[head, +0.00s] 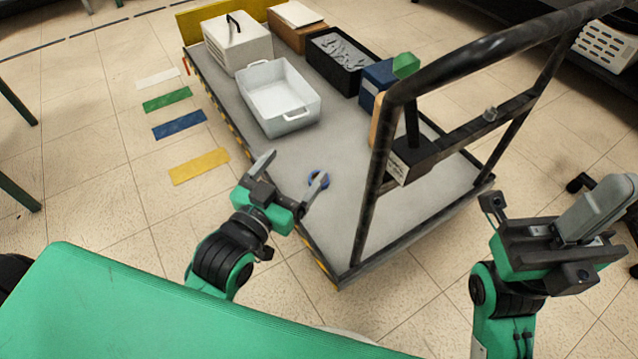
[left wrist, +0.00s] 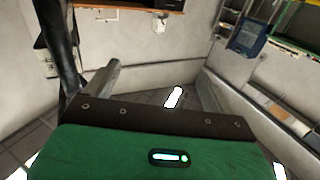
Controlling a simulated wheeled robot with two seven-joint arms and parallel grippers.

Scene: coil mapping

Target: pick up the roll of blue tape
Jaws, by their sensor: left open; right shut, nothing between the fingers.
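The roll of blue tape (head: 313,174) is a small blue ring on the grey deck of the cart, near its front left edge in the head view. My left gripper (head: 294,170) is open, with its two fingers spread. Its right finger overlaps the ring in the picture and hides part of it; I cannot tell whether they touch. The left wrist view shows one grey finger (left wrist: 100,84) of this gripper, and I cannot make out the tape there. My right gripper (head: 606,205) is shut and empty, at the far right, away from the tape.
The cart deck (head: 240,110) carries a white tray (head: 297,117), a white box (head: 238,50), a black bin (head: 322,63) and a blue box (head: 376,78). A dark cart handle (head: 376,190) rises right of the tape. Coloured strips (head: 179,124) lie on the floor at left.

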